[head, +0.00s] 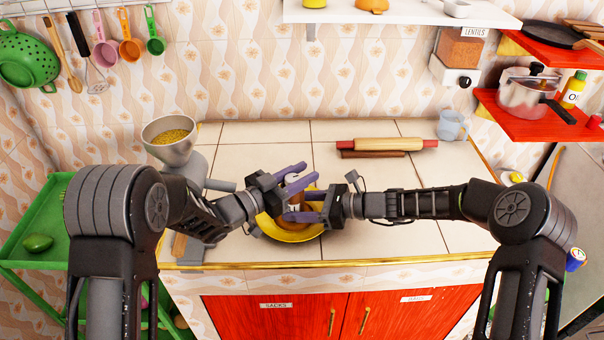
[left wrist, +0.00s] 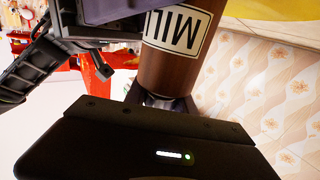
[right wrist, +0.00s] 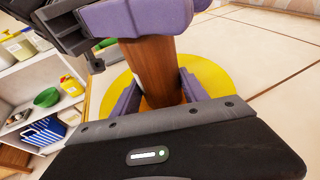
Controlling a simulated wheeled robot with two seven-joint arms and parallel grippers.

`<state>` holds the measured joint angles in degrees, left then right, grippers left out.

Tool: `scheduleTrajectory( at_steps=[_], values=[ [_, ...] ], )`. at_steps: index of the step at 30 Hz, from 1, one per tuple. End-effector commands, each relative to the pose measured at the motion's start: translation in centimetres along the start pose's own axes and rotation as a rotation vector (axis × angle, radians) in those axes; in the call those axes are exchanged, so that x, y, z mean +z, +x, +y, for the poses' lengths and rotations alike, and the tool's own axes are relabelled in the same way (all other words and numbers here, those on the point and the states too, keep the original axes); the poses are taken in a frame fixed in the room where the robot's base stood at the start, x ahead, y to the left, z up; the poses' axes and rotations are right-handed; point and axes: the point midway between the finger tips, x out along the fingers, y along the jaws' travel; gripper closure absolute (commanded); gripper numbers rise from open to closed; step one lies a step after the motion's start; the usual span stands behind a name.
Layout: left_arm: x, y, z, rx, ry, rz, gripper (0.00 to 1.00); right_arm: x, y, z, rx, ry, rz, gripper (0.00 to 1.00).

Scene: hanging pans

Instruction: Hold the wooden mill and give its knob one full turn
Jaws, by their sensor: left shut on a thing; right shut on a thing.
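The wooden mill (head: 296,200) is brown and held over the yellow dish, mostly hidden by the purple fingers. My left gripper (head: 298,180) is shut on the mill's end. In the left wrist view the mill's wooden body (left wrist: 180,62) shows a white label, upside down, and a small metallic part (left wrist: 165,101) lies close to my gripper; the knob's shape is unclear. My right gripper (head: 304,207) is shut on the wooden body, which stands between its purple fingers in the right wrist view (right wrist: 150,72). A left purple finger crosses over the mill there.
The yellow dish (head: 288,232) lies on the tiled counter (head: 400,235). A grey bowl of grain (head: 170,140) stands at the left. The counter's right side is clear.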

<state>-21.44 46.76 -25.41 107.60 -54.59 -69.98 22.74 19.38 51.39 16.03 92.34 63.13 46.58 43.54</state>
Motion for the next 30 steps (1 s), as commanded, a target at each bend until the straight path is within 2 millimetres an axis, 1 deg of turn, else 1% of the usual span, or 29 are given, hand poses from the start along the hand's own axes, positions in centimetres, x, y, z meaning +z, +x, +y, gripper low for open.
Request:
scheduleTrajectory(
  at_steps=[1, 2, 9, 16, 20, 23, 25, 30],
  values=[
    [-0.8, 0.2, 0.1, 0.005, 0.005, 0.017, 1.00, -0.7, -0.1, 0.0, -0.003, 0.006, 0.013, 0.90],
    [-0.8, 0.2, 0.1, 0.005, 0.005, 0.018, 0.67, -0.7, -0.1, 0.0, -0.003, 0.006, 0.013, 0.90],
    [-0.4, 0.1, 0.1, 0.002, 0.003, 0.010, 0.47, -0.7, -0.1, 0.0, -0.002, 0.005, 0.011, 0.90],
    [-0.2, 0.1, 0.0, 0.001, 0.002, 0.006, 0.47, -0.6, -0.1, 0.0, -0.002, 0.003, 0.010, 0.90],
    [-0.7, 0.1, 0.0, 0.000, 0.002, 0.006, 0.47, -0.6, -0.1, 0.0, -0.001, 0.003, 0.009, 0.90],
    [-1.6, 0.1, 0.0, 0.001, 0.003, 0.008, 0.47, -0.5, -0.1, 0.0, -0.001, 0.003, 0.009, 0.90],
    [-2.7, 0.1, 0.0, 0.000, 0.004, 0.008, 0.47, -0.5, -0.1, 0.0, -0.001, 0.003, 0.009, 0.90],
    [-6.0, 0.0, 0.0, 0.000, 0.005, 0.011, 0.47, -0.5, 0.0, 0.0, -0.001, 0.002, 0.008, 0.90]
  ],
)
